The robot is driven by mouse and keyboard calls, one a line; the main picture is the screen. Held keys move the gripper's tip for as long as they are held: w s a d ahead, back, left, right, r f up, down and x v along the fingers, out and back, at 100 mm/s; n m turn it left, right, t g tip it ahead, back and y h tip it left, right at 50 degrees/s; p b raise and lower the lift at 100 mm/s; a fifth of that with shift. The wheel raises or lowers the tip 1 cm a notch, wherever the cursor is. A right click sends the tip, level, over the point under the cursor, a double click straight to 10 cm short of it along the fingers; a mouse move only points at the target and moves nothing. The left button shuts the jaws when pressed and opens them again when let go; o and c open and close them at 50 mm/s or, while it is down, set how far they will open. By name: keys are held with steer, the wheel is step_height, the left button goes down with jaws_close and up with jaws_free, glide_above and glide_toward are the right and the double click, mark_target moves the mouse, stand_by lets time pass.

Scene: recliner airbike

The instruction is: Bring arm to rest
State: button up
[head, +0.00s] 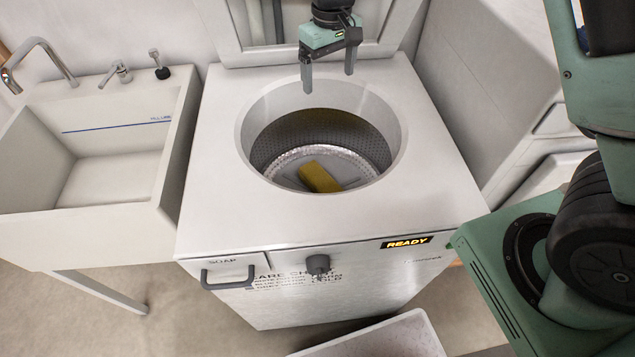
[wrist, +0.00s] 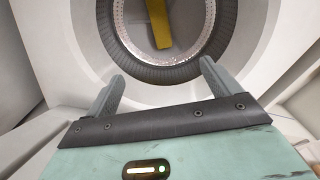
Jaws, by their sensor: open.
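My gripper (head: 328,78) hangs above the back rim of the washer's round opening, fingers pointing down. Its two grey fingers are apart with nothing between them. In the wrist view my gripper (wrist: 162,85) also shows open and empty over the opening. A yellow block-like item (head: 319,177) lies on the bottom of the drum (head: 360,165), well below the fingers and apart from them. The yellow item also shows at the top of the wrist view (wrist: 159,22).
The white top-loading washer (head: 215,190) has a soap drawer (head: 228,277), a dark knob (head: 317,264) and a lit "READY" sign (head: 407,242). A sink (head: 110,170) with a tap stands at left. A pale tray (head: 385,340) is at the front. White cabinets stand at right.

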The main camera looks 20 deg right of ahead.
steer(key=s+a+r+n+y, duration=0.1)
steer(key=s+a+r, duration=0.25)
steer(key=s, duration=0.35)
steer(key=s+a+r, duration=0.2)
steer(key=s+a, duration=0.2)
steer(key=s, duration=0.3)
steer(key=s+d+r+n, duration=0.1)
steer(key=s+n, duration=0.2)
steer(key=s, duration=1.4)
steer(key=shift+r, duration=0.3)
